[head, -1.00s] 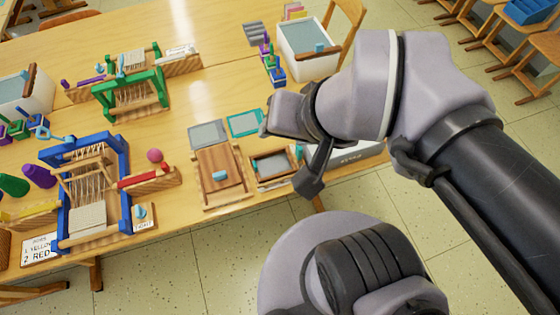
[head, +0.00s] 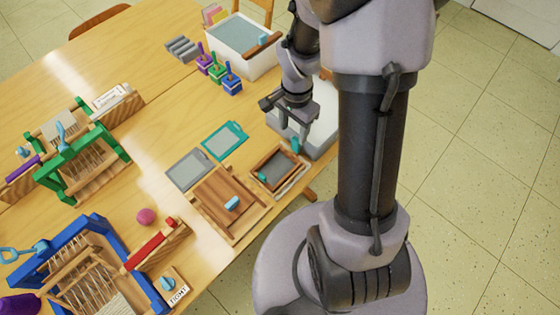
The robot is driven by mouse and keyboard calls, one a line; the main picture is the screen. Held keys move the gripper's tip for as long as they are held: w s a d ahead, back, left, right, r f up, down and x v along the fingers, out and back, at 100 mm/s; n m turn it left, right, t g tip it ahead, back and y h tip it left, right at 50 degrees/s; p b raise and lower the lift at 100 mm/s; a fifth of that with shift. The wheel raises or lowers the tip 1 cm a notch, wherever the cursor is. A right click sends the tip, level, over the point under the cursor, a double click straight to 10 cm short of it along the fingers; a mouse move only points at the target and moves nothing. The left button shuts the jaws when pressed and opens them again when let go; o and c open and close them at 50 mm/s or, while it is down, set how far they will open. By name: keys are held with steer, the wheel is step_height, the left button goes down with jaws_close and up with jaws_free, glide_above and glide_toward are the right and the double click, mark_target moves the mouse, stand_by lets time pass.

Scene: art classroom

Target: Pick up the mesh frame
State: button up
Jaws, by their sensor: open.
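A small wooden frame (head: 292,159) with a dark grey mesh-like panel and teal pieces on it lies near the table's right edge. It looks like the mesh frame. A flat teal-rimmed frame (head: 241,131) and a grey flat panel (head: 188,170) lie to its left, and I cannot rule them out as mesh frames. My gripper (head: 286,122) is open and points down, just beyond the wooden frame's upper right end and over the edge of a white tray. Nothing shows between its fingers. Whether it touches anything is unclear.
A wooden board (head: 214,204) with a blue handle lies left of the wooden frame. The white tray (head: 322,110) is partly hidden by my arm. A white tub (head: 262,62) and small coloured pots (head: 232,86) stand behind. Blue (head: 88,226) and green (head: 100,150) looms stand left.

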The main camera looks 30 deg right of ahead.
mark_target(295, 140)
steer(key=f+b, duration=0.2)
steer(key=f, duration=0.1)
steer(key=f+b, duration=0.1)
steer(key=f, duration=0.1)
steer(key=shift+s+d+f, duration=0.15)
steer(key=shift+s+d, duration=0.05)
steer(key=shift+s, duration=0.2)
steer(key=shift+f, duration=0.4)
steer(key=shift+r, duration=0.15)
jaws_close()
